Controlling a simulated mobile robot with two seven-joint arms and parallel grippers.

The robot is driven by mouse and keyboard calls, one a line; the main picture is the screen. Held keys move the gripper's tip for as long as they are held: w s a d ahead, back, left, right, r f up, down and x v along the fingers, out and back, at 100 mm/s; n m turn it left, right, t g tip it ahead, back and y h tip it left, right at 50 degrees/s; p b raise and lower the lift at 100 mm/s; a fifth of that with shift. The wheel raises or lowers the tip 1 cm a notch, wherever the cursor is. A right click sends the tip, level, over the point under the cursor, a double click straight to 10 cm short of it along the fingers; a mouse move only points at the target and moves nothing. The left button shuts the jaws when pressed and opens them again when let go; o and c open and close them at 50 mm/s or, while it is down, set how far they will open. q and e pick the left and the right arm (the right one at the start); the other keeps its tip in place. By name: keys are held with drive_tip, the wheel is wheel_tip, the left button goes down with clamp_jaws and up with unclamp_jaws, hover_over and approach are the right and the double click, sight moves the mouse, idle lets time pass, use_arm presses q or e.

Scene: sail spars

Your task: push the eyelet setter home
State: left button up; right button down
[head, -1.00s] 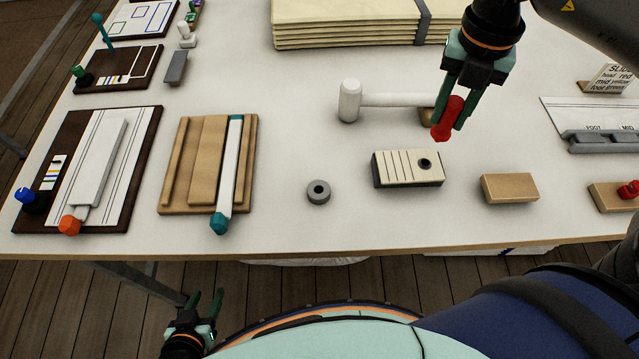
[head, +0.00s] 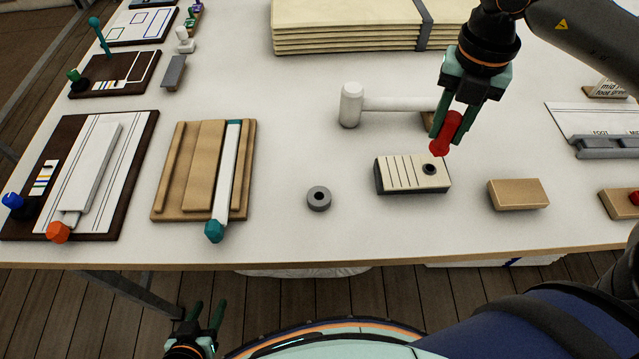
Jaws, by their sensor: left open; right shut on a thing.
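My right gripper (head: 453,137) is shut on a red tool (head: 447,134), which I take to be the eyelet setter. It points down and is slightly tilted. Its lower tip shows just above and behind a dark ringed hole (head: 429,169) in a cream striped block (head: 405,176). I cannot tell whether the tip touches the block; it looks apart from the hole. A grey ring (head: 319,198) lies flat on the table to the left of the block. My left gripper (head: 207,316) is open and empty, low in front of the table edge.
A white mallet (head: 351,105) lies behind the block. A wooden block (head: 518,194) sits to the right. A wooden tray with a teal-tipped spar (head: 225,180) and a dark board (head: 25,219) are at the left. Folded cloth (head: 345,25) is stacked at the back.

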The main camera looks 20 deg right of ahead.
sight(438, 150)
drive_tip(key=shift+f+b, duration=0.95)
drive_tip(key=shift+f, duration=0.1)
drive_tip(key=shift+f+b, duration=0.5)
drive_tip(key=shift+f, duration=0.2)
drive_tip(key=shift+f+b, duration=1.1)
drive_tip(key=shift+b, duration=0.1)
drive_tip(key=c, duration=0.5)
unclamp_jaws()
drive_tip(key=shift+c, duration=0.2)
